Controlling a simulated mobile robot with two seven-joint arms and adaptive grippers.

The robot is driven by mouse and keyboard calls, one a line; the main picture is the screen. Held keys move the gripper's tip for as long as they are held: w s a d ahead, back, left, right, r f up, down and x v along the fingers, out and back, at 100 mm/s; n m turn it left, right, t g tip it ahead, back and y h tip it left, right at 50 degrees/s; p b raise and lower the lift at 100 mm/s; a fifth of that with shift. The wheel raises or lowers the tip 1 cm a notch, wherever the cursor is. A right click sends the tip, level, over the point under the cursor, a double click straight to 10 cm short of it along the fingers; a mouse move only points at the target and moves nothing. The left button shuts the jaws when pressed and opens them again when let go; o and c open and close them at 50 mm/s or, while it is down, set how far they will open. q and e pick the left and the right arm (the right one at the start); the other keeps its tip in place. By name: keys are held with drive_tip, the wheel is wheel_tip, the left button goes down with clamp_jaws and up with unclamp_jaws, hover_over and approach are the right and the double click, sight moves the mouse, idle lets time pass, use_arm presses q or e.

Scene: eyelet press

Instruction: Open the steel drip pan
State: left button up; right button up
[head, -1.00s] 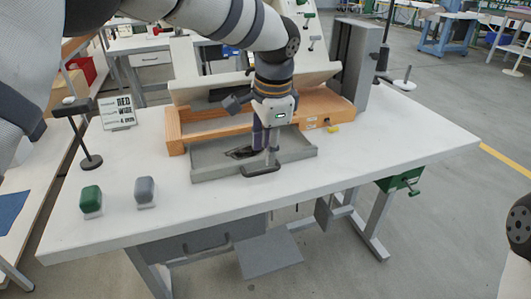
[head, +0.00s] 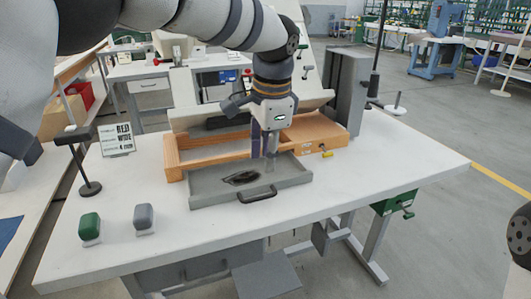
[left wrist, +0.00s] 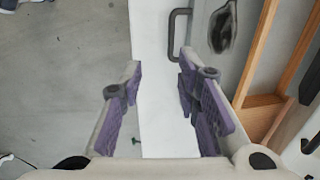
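The steel drip pan (head: 292,181) is a shallow grey tray standing out from the front of the wooden base (head: 318,131). A dark patch or object (head: 241,178) lies on its floor. Its dark bar handle (head: 258,193) is on the front wall; the handle also shows in the left wrist view (left wrist: 173,38). My left gripper (head: 268,165) appears over the pan, behind the handle in the head view. In the left wrist view its fingers (left wrist: 161,66) are wide apart with nothing between them; the handle is beyond the right finger.
A green block (head: 90,227) and a grey block (head: 144,217) stand at the front left of the white table (head: 350,200). A sign (head: 116,140) and a dark post stand (head: 84,160) are behind them. A grey column (head: 345,85) rises at right. The front right tabletop is clear.

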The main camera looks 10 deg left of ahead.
use_arm(q)
wheel_tip(320, 180, up, 12)
drive_tip(key=s+d, duration=0.1)
drive_tip(key=shift+s+d, duration=0.15)
drive_tip(key=shift+s, duration=0.25)
